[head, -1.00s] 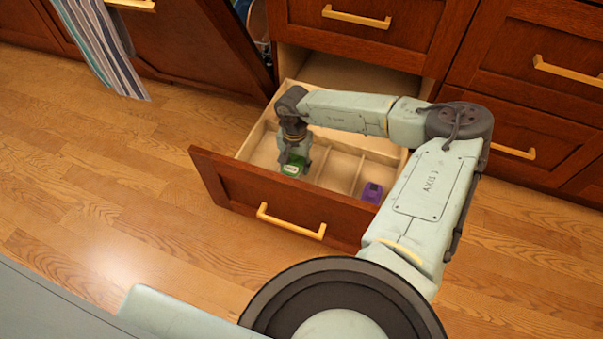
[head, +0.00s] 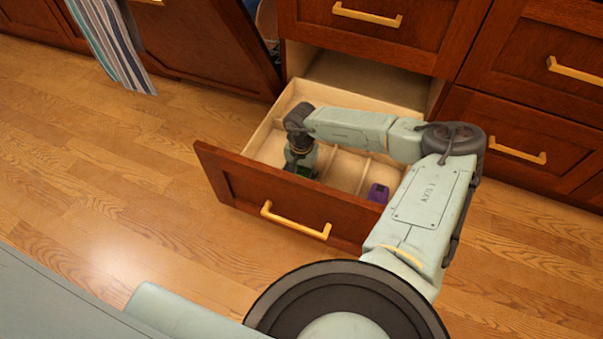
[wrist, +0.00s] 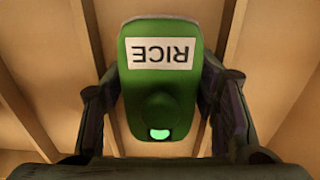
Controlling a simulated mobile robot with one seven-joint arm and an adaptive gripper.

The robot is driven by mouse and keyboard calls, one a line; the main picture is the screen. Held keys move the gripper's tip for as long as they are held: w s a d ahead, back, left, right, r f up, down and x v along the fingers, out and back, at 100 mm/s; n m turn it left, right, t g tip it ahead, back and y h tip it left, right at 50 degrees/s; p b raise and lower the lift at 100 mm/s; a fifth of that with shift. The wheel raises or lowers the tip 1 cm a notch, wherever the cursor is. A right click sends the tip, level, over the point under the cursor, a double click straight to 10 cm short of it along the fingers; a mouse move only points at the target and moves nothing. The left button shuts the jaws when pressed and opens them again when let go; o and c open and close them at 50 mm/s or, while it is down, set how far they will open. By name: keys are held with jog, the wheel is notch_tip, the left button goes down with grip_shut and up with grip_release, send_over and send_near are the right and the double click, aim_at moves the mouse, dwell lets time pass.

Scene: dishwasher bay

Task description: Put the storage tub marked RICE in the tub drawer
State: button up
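The green storage tub (wrist: 160,85) has a white label reading RICE, upside down in the wrist view. My gripper (wrist: 160,80) has one finger along each side of it, and the fingertips appear to press on its sides. In the head view the tub (head: 305,171) is a small dark green patch under my gripper (head: 302,164), low inside the open tub drawer (head: 230,189). In the wrist view it is between two wooden dividers. Whether its base touches the drawer floor cannot be told.
A purple tub (head: 378,193) is in the drawer's right part. Thin dividers (head: 363,176) split the drawer. A drawer (head: 367,18) sits above, with more drawers to the right. A striped towel (head: 108,45) hangs at the upper left. The wooden floor (head: 90,190) is clear.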

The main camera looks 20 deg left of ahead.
notch_tip(320, 180, up, 12)
jog(key=p, duration=0.2)
jog(key=shift+r+p, duration=0.2)
jog(key=shift+p, duration=0.1)
jog(key=shift+a, duration=0.1)
